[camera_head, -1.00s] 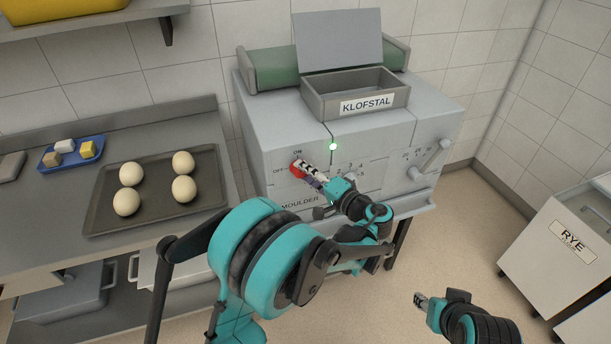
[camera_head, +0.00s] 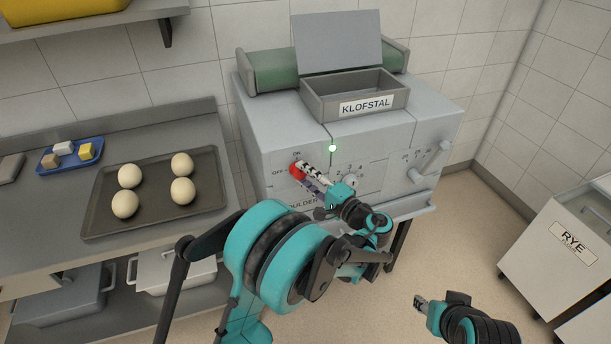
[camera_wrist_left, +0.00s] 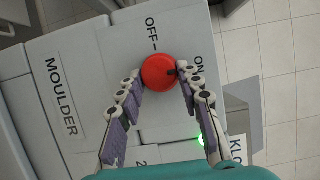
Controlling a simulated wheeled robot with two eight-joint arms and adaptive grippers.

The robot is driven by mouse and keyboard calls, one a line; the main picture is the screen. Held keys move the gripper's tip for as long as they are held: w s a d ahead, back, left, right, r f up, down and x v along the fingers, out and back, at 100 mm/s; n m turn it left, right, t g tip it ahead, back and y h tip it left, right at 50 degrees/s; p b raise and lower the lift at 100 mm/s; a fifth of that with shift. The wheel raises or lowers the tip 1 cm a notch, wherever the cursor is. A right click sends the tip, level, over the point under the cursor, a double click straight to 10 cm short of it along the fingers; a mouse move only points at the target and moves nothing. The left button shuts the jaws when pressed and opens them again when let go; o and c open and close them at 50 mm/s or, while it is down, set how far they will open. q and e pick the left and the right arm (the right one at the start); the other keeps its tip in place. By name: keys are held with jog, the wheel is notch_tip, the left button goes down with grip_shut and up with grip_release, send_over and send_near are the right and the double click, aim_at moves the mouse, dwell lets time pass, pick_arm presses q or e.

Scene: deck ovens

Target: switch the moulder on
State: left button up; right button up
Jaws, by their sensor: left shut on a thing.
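The moulder (camera_head: 285,130) is a grey machine with a red round knob (camera_head: 297,170) on its front, between OFF and ON labels. In the left wrist view the red knob (camera_wrist_left: 158,75) has a dark mark on the side towards ON. My left gripper (camera_head: 305,173) is shut on the knob, with one finger on each side in the left wrist view (camera_wrist_left: 160,71). A green light (camera_head: 333,148) glows on the moulder. My right gripper (camera_head: 420,301) hangs at the lower right, away from the machine; its fingers are too small to read.
A tray (camera_head: 100,205) with several dough balls lies on the bench to the left, beside a blue tray (camera_head: 72,158) of small blocks. A tin labelled KLOFSTAL (camera_head: 400,98) is on top of the moulder. A RYE bin (camera_head: 560,270) stands at the right, with open floor between.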

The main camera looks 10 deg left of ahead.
pick_arm(q)
jog(key=o, duration=1.2)
jog(key=shift+w+a, duration=0.1)
jog(key=shift+c, duration=0.2)
jog(key=v, duration=1.2)
jog(key=shift+f, duration=0.1)
